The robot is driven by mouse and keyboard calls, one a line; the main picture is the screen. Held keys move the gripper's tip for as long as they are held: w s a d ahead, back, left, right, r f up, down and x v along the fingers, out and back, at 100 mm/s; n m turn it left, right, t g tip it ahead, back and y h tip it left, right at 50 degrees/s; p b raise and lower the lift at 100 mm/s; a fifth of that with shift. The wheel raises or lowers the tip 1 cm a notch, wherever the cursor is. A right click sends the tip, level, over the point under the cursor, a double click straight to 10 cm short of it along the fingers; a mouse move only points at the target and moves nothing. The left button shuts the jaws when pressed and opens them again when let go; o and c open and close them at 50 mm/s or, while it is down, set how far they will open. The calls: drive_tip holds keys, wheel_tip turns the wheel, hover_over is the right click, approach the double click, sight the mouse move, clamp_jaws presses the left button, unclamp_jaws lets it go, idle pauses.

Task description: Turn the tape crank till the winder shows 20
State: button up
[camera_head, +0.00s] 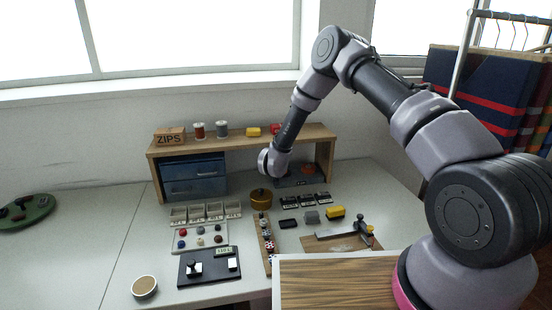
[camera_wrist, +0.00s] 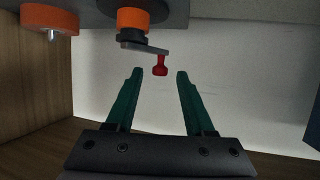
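In the wrist view a small red knob (camera_wrist: 160,68) sits at the end of a grey crank arm (camera_wrist: 146,48), which joins a dark hub under an orange reel (camera_wrist: 133,20). A second orange reel (camera_wrist: 50,18) is at the upper left. My gripper (camera_wrist: 158,73) has its two green fingers apart, and the knob appears between their tips; I cannot tell the depth or any contact. In the head view the grey winder base (camera_head: 297,182) stands under the shelf's right side, partly behind my arm, whose fingers are hidden. No winder reading can be made out.
The wooden shelf (camera_head: 240,141) carries thread spools and a ZIPS box (camera_head: 170,136). A brass-coloured round pot (camera_head: 261,199), button trays (camera_head: 207,211) and a black board (camera_head: 208,266) lie in front.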

drive_tip(key=v, duration=1)
drive_tip(key=shift+s+r, duration=0.2)
drive_tip(key=shift+s, duration=0.15)
